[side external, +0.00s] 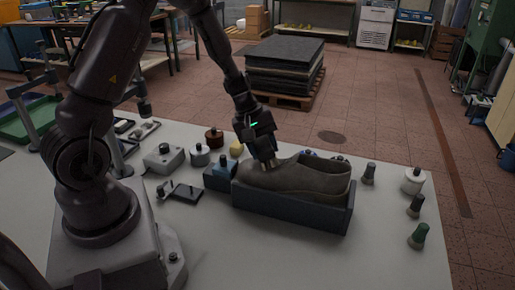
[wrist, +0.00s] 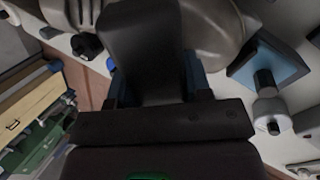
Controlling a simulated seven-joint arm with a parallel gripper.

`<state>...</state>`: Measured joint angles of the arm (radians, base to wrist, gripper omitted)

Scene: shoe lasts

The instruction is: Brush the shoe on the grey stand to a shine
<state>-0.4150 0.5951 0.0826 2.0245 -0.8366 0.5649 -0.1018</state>
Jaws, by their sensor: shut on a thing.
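A brown-grey shoe (side external: 310,177) lies in a blue-grey, box-like stand (side external: 290,208) on the pale table. Its toe points left and its opening is at the right. My gripper (side external: 266,160) is over the toe end, pointing down, very close to the shoe's upper. In the wrist view the gripper (wrist: 155,88) is shut on a dark block with a rounded end, apparently the brush (wrist: 140,45). The shoe (wrist: 215,25) shows behind it. The brush's underside is hidden, so I cannot tell whether it touches the shoe.
A blue-topped block (side external: 222,172) stands just left of the stand. Several knobbed jars and a grey box (side external: 164,158) stand left and behind. A white jar (side external: 412,181) and a green-based bottle (side external: 418,236) are at the right. The table's front is clear.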

